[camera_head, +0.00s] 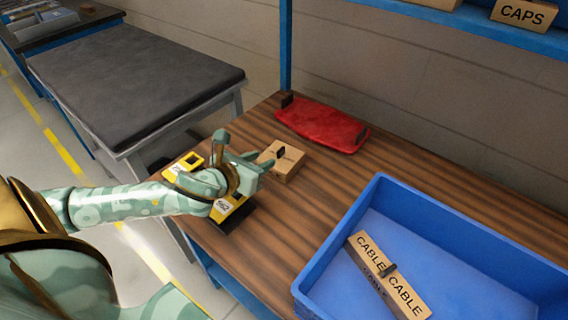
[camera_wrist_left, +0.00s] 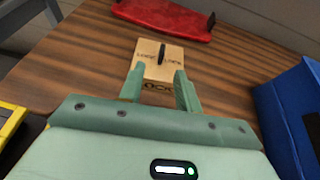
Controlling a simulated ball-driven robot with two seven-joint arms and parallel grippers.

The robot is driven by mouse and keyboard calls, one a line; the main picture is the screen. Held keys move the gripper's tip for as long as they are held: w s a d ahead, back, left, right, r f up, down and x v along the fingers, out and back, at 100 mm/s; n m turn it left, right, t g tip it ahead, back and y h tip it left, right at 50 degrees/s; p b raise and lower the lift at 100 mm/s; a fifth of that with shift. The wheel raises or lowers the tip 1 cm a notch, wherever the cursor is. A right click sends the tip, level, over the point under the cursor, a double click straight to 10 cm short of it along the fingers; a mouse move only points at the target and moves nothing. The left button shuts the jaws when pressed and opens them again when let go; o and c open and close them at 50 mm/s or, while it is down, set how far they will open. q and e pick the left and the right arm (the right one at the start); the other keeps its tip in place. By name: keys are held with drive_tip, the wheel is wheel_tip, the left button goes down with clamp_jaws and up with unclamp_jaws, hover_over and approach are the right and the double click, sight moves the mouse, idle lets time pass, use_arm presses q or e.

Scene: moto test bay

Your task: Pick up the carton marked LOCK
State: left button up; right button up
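The carton marked LOCK (camera_head: 284,159) is a small brown box with a dark upright tab on top. It lies on the wooden bench, and it also shows in the left wrist view (camera_wrist_left: 150,57), straight ahead of the fingers. My left gripper (camera_head: 260,169) is open and empty, just short of the carton on its near left side. In the left wrist view its two fingers (camera_wrist_left: 159,82) stand apart, with the carton's near face partly visible between their tips. I cannot tell whether the tips touch it. My right gripper shows in neither view.
A red tray-like object (camera_head: 322,125) lies behind the carton. A blue crate (camera_head: 448,222) at the right holds a carton marked CABLE (camera_head: 405,289). A yellow and black device (camera_head: 232,209) is beside my gripper. A carton marked CAPS (camera_head: 524,14) is on the shelf above.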

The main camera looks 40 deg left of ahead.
sight(279, 151)
use_arm(q)
drive_tip(key=b+x, duration=0.1)
drive_tip(key=x, duration=0.2)
drive_tip(key=shift+w+f, duration=0.2)
drive_tip(key=shift+w, duration=0.1)
drive_tip(key=b+x, duration=0.2)
drive_tip(key=x, duration=0.2)
drive_tip(key=shift+w+d+f+b, duration=0.15)
drive_tip(key=shift+w+b, duration=0.2)
drive_tip(key=shift+w, duration=0.25)
clamp_jaws()
